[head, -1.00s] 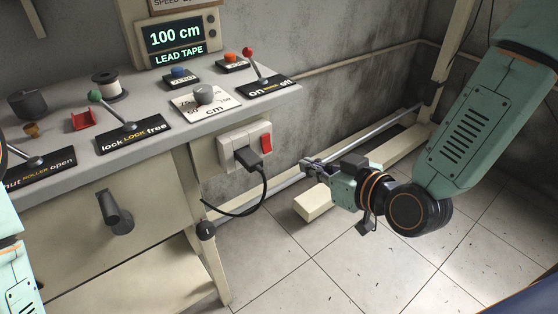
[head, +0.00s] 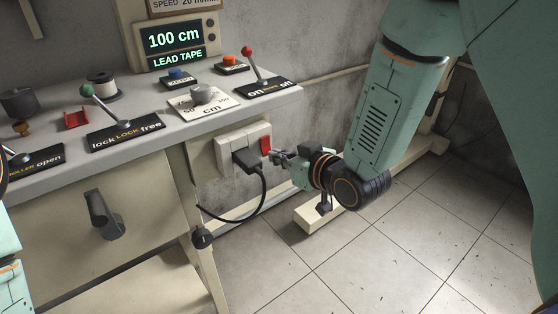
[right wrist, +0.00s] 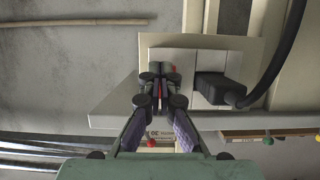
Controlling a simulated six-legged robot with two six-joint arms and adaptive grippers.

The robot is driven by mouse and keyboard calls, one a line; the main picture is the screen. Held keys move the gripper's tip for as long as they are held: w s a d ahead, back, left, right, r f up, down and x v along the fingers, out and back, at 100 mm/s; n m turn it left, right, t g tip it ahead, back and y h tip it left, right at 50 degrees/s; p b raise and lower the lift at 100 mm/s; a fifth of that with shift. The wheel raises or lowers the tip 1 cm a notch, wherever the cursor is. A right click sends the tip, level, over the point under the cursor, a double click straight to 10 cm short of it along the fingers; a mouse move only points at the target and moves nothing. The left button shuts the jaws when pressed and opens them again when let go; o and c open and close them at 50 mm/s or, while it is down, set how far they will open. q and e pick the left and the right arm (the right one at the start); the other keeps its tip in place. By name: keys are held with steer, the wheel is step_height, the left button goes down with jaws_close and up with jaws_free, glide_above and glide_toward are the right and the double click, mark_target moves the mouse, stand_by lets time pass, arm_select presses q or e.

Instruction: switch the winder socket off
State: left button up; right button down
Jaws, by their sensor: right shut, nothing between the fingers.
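The winder socket (head: 228,147) is a cream box on the side of the bench, below its right end. A black plug (head: 247,161) sits in it, and a red rocker switch (head: 265,144) is at its right end. My right gripper (head: 275,154) is shut and empty, its fingertips close to the red switch. Whether they touch it I cannot tell. In the right wrist view the shut fingertips (right wrist: 160,75) lie over the socket plate (right wrist: 210,43) beside the black plug (right wrist: 218,88), hiding most of the red switch. My left gripper is not in view.
The bench top (head: 140,105) above carries levers, a dial and buttons, with a display (head: 172,38) reading 100 cm. Tiled floor (head: 390,235) lies open to the right.

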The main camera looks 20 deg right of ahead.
steer(key=shift+w, duration=0.15)
steer(key=shift+w+a+f, duration=0.1)
steer(key=shift+w+f, duration=0.2)
steer(key=shift+r+p, duration=0.15)
steer(key=shift+p, duration=0.15)
steer(key=shift+r+p, duration=0.75)
steer(key=shift+s+f, duration=0.1)
steer(key=shift+s, duration=0.05)
